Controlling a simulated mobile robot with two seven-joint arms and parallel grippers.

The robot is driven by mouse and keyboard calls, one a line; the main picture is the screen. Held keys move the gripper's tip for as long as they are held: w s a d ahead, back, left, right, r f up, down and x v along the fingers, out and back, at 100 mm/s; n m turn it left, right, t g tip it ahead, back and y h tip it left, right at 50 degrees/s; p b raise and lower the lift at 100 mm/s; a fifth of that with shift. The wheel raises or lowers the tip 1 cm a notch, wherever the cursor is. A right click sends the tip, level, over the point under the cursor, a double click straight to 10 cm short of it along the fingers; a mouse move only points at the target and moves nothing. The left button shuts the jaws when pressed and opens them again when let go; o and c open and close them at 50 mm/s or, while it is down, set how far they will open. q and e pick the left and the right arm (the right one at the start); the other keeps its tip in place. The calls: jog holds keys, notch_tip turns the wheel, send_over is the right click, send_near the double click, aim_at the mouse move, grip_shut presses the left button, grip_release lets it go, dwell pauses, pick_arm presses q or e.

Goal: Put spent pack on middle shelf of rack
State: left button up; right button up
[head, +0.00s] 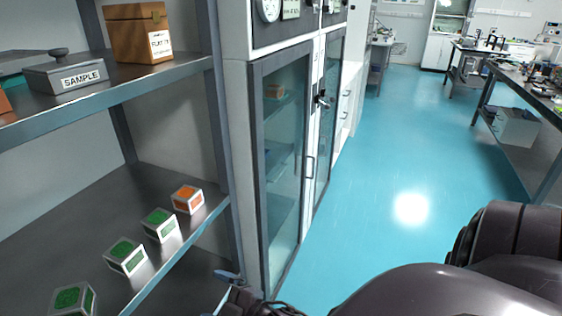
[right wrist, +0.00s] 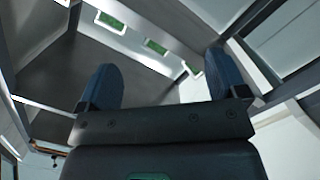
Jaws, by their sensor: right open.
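An orange-faced pack (head: 187,199), light-edged and cube-shaped, sits on the lower visible shelf (head: 60,223) of the rack, at the right end of a row. Several green-faced packs (head: 125,256) continue that row toward the lower left; no label on the packs is readable. My right gripper shows at the bottom of the head view (head: 230,281), beside the shelf's front edge, with one blue finger clear. In the right wrist view its two blue fingers (right wrist: 160,65) are wide apart with nothing between them. Green-faced packs (right wrist: 157,46) show beyond them. My left gripper is out of view.
The upper shelf (head: 110,92) holds a grey SAMPLE box (head: 64,75) and a brown labelled box (head: 138,33). A rack post (head: 221,130) and a glass-door cabinet (head: 285,150) stand right of the packs. The blue floor (head: 400,160) is clear; workbenches stand at far right.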

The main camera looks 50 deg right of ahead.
jog(key=s+d+f+m+g+h, duration=0.4)
jog(key=s+d+f+m+g, duration=0.1)
jog(key=s+f+m, duration=0.5)
jog(key=s+d+f, duration=0.1)
jog(key=s+f, duration=0.1)
jog(key=s, duration=0.1)
jog(key=shift+s+m, duration=0.15)
jog(key=shift+m, duration=0.15)
jog(key=shift+r, duration=0.1)
dwell(0.5)
jog(key=shift+d, duration=0.1)
dwell(0.9)
dwell(0.4)
dwell(1.1)
dwell(1.2)
